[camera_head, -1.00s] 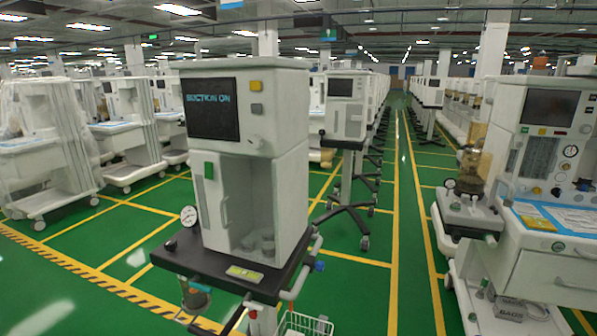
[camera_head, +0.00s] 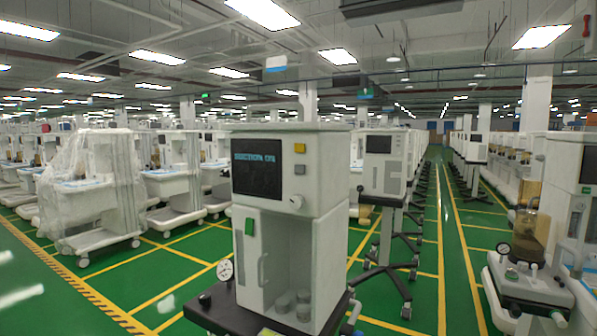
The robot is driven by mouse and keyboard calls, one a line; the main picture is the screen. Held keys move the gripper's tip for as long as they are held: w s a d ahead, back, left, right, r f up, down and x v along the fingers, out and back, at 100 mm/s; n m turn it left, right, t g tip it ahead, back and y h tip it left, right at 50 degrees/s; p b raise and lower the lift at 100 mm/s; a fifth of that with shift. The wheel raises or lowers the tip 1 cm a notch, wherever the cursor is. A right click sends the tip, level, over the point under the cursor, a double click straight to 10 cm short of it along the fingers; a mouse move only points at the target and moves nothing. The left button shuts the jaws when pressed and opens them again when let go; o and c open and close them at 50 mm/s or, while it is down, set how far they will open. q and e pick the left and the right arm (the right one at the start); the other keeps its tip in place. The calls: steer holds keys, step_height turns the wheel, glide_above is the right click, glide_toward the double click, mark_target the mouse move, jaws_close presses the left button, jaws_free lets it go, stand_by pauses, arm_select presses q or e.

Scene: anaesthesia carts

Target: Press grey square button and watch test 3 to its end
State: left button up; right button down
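The grey square button (camera_head: 299,169) is on the front face of the white machine (camera_head: 330,190) in the middle. It sits just below a yellow square button (camera_head: 300,147) and to the right of the dark screen (camera_head: 256,167). The screen reads "SUCTION ON" in blue letters. A round white knob (camera_head: 296,201) is below the buttons, and a green square (camera_head: 249,226) is lower left on the front. Neither of my grippers shows in the head view.
The machine stands on a dark cart top (camera_head: 215,312) with a round gauge (camera_head: 225,270) at its left. A plastic-wrapped cart (camera_head: 95,185) is at the left. Another machine (camera_head: 384,165) stands behind. A green aisle with yellow lines runs along the right.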

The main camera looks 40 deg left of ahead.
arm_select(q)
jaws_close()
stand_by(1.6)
